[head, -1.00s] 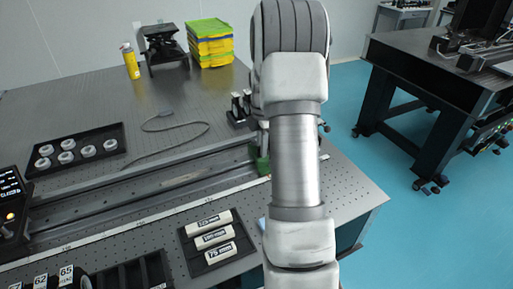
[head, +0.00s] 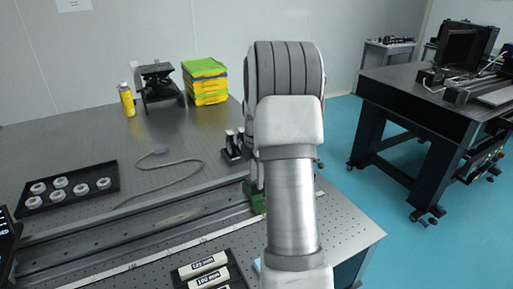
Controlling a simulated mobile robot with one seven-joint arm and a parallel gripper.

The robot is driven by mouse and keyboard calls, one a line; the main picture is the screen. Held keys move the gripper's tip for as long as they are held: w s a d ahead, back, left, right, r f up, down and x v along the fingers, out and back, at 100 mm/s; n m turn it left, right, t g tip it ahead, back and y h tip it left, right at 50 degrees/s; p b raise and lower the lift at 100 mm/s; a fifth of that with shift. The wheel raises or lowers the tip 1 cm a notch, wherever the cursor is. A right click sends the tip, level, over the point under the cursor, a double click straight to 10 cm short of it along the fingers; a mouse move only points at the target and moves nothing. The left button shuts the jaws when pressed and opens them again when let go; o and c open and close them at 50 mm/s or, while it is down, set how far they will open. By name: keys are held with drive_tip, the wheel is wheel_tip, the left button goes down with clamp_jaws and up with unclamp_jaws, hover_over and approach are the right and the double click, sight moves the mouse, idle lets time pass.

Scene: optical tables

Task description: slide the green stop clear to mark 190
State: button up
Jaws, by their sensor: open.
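The green stop (head: 256,198) sits on the long grey rail (head: 150,236), near the rail's right end. My arm hides its right side. A pale scale strip (head: 185,246) with small dark numbers runs along the rail's front; I cannot read mark 190 on it. My arm comes up from the bottom of the picture and bends over just right of the stop. My gripper is hidden behind the arm, so I cannot see whether it touches the stop.
A black tray of white rings (head: 68,206) and a grey cable (head: 170,162) lie behind the rail. Labelled blocks (head: 205,264) sit in a dark tray in front. Small dark posts (head: 232,148) stand behind the stop. Yellow-green bins (head: 205,82) and a spray can (head: 127,100) are farther back.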

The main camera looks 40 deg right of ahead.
wheel_tip(320, 180, up, 14)
drive_tip(key=p, duration=0.2)
idle(0.5)
